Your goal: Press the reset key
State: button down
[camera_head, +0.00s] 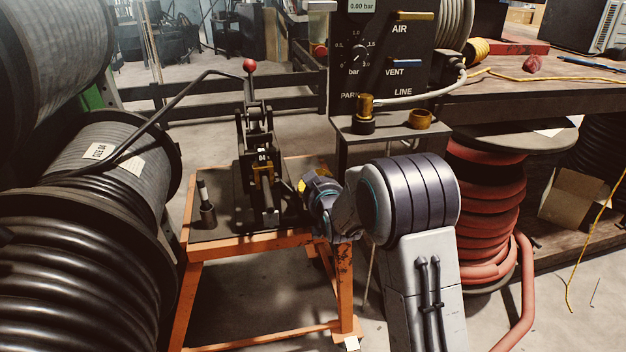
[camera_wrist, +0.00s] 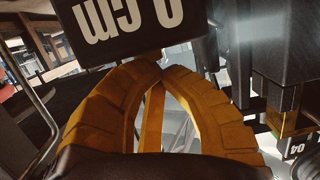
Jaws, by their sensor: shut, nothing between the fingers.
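My gripper (camera_wrist: 155,68) is shut and empty, its yellow segmented fingers meeting at the tips in the wrist view. Just beyond the tips is a dark block (camera_wrist: 105,42) with large white upside-down lettering, cut off by the top edge; I cannot tell whether the tips touch it. In the head view my gripper (camera_head: 305,186) is beside the right of the black hose crimper (camera_head: 256,125), which has a red-knobbed lever (camera_head: 249,65) and a "04" label (camera_head: 262,155). No key marked reset is readable in either view.
A dark control panel (camera_head: 380,75) with a dial, a yellow AIR lever (camera_head: 413,16) and a blue VENT lever (camera_head: 405,64) stands behind my arm. The crimper is on an orange stand (camera_head: 250,245). Hose reels (camera_head: 110,150) crowd the left; a red hose reel (camera_head: 487,205) is right.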

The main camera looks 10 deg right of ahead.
jog(key=shift+s+f, duration=0.15)
jog(key=shift+f, duration=0.45)
jog(key=shift+r+p, duration=0.3)
jog(key=shift+r, duration=0.25)
notch_tip(320, 180, up, 4)
jog(key=shift+r+p, duration=0.1)
jog(key=shift+p, duration=0.75)
jog(key=v, duration=0.9)
jog(key=shift+s, duration=0.35)
jog(key=shift+r, duration=0.1)
jog(key=s+r+g+p, duration=0.4)
jog(key=s+r+p, duration=0.4)
jog(key=s, duration=0.3)
jog(key=s+r+g+p, duration=0.4)
jog(key=s+r+p, duration=0.3)
jog(key=s+p, duration=0.4)
jog(key=s+r+g+p, duration=0.3)
jog(key=s+r+p, duration=0.5)
jog(key=s, duration=0.4)
jog(key=shift+d+r+g+p, duration=0.3)
jog(key=shift+r+g+p, duration=0.1)
jog(key=shift+p, duration=0.45)
